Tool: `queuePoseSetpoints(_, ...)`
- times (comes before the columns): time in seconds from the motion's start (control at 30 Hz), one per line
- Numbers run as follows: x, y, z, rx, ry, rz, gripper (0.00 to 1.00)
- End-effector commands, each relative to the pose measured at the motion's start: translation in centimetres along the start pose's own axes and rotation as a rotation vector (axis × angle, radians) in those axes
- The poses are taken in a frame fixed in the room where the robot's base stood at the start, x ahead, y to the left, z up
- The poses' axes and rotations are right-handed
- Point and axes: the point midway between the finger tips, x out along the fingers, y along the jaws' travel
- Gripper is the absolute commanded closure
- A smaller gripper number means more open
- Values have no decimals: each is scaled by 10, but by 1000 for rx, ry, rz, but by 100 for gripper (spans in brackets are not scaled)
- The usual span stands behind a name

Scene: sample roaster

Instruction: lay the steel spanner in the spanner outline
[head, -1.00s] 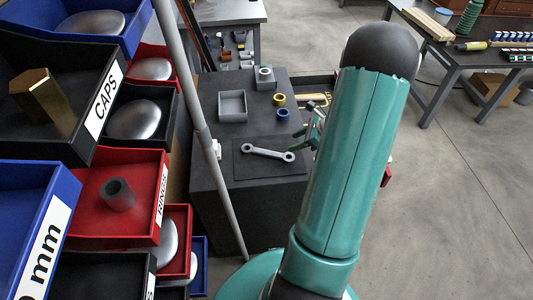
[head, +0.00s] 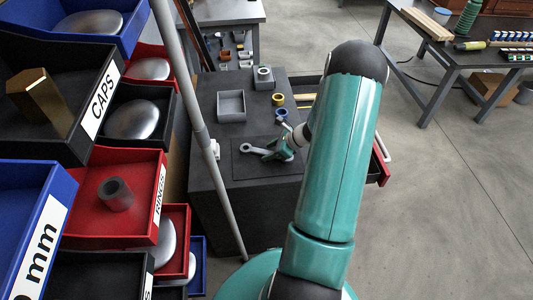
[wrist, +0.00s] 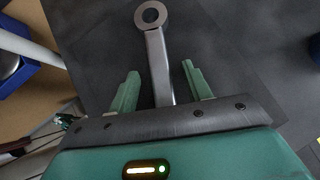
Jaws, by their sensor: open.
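The steel spanner (head: 247,148) lies on a dark mat (head: 246,172) on top of the black cabinet. In the head view its left ring shows, while my gripper (head: 277,152) covers much of its right part. In the wrist view the spanner's shaft (wrist: 157,58) runs between the two green fingers of my gripper (wrist: 160,68), with a gap on both sides. The gripper is open. One ring end lies beyond the fingertips; the other end is hidden behind the gripper body. I cannot make out the spanner outline.
A grey square tray (head: 231,119), a grey block with a round top (head: 264,85), a yellow ring (head: 278,99) and a blue ring (head: 281,114) stand behind the mat. An upright grey pole (head: 200,130) and stacked bins (head: 120,225) are on the left. A red-fronted drawer (head: 381,165) sticks out right.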

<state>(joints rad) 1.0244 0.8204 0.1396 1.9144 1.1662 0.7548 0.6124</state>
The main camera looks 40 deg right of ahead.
Motion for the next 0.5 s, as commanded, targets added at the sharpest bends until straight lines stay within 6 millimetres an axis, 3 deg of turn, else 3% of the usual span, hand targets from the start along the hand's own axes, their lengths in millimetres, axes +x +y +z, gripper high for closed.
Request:
queuePoseSetpoints(0.13, -1, 0, 0, 0, 0, -1, 51)
queuePoseSetpoints(0.37, -1, 0, 0, 0, 0, -1, 96)
queuePoseSetpoints(0.5, -1, -1, 0, -1, -1, -1, 100)
